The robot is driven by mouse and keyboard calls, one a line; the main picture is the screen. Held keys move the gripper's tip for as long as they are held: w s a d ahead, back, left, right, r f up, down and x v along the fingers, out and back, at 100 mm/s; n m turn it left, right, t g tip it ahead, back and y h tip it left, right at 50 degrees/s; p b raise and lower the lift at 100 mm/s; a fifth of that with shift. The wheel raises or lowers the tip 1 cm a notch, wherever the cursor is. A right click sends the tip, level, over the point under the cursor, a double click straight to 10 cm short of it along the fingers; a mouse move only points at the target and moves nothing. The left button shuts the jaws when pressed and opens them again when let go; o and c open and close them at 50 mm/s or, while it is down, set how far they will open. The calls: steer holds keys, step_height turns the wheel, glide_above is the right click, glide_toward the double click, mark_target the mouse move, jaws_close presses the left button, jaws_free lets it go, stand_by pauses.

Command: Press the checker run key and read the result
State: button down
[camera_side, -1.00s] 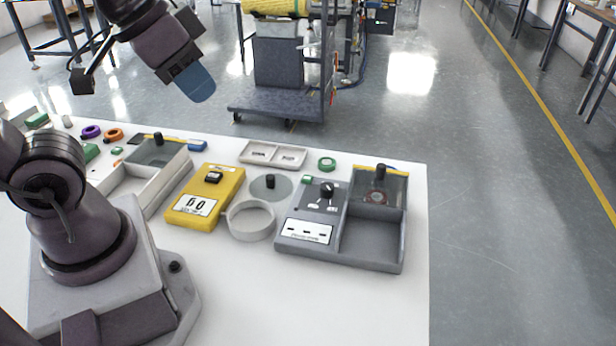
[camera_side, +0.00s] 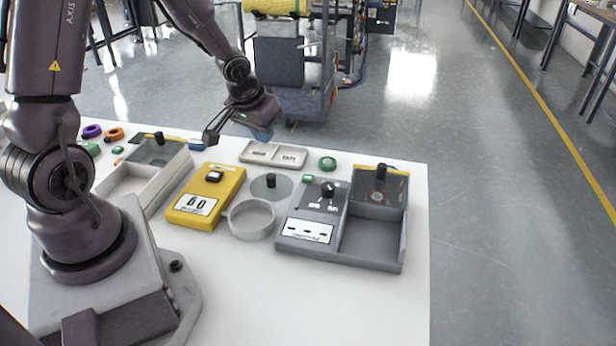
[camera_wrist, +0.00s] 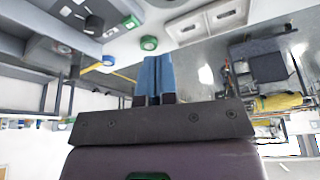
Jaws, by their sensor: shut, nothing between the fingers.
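The checker appears to be the grey box (camera_side: 310,212) at the right of the white table, with a black knob (camera_side: 328,189) and a pale display (camera_side: 306,231) showing dashes. A small green key (camera_side: 308,179) sits at its far left corner. In the wrist view the knob (camera_wrist: 93,24) and green key (camera_wrist: 130,22) show at upper left. My gripper (camera_side: 262,135), with blue fingers, is shut and empty, in the air near the table's far edge, behind and left of the checker. Its fingers also show in the wrist view (camera_wrist: 154,62).
A two-part pale tray (camera_side: 273,154) lies close to my gripper, with a green ring (camera_side: 327,164) to its right. A yellow device (camera_side: 206,195) and a round white dish (camera_side: 251,219) stand left of the checker. The table's near right is clear.

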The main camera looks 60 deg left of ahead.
steer(key=w+f+n+t+h, duration=0.1)
steer(key=w+f+t, duration=0.1)
steer(key=w+f, duration=0.25)
step_height(320, 180, up, 3)
steer(key=n+t+h, duration=0.1)
steer(key=n+t, duration=0.1)
steer(key=t, duration=0.1)
glide_above(306, 176)
steer(key=shift+r, duration=0.2)
steer(key=shift+f, duration=0.15)
steer(key=shift+f, duration=4.3)
steer(key=shift+f, duration=0.1)
steer(key=shift+f, duration=0.3)
